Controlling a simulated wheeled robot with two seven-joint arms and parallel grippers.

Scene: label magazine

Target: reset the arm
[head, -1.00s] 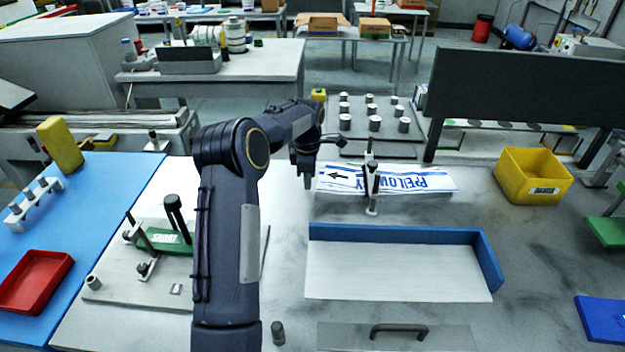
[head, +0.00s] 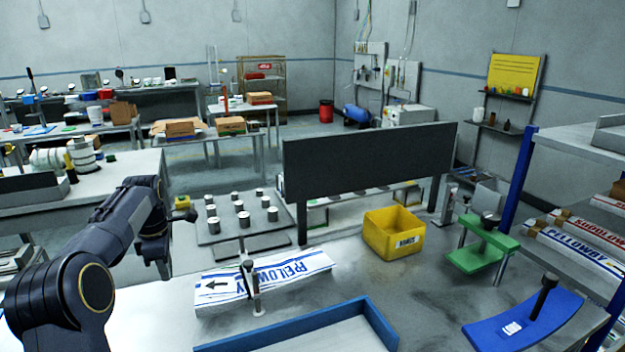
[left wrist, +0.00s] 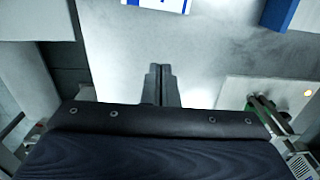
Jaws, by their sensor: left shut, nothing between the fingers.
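My left arm comes in from the left in the head view. Its gripper (head: 154,258) hangs at the left edge of the worktable, left of the label stack, with nothing held. In the left wrist view its two fingers (left wrist: 161,72) are together over bare grey table. The white label stack (head: 215,297) with blue "PELOWBY" print and a black arrow lies on the table in the head view. A post clamp (head: 250,285) stands across it. A corner of the stack shows at the top of the left wrist view (left wrist: 160,4). My right gripper is in neither view.
A blue-walled tray (head: 290,322) is at the front. A plate of metal pegs (head: 230,236) is behind the stack. A green stand (head: 480,238), blue plate (head: 525,318) and label shelves are at the right.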

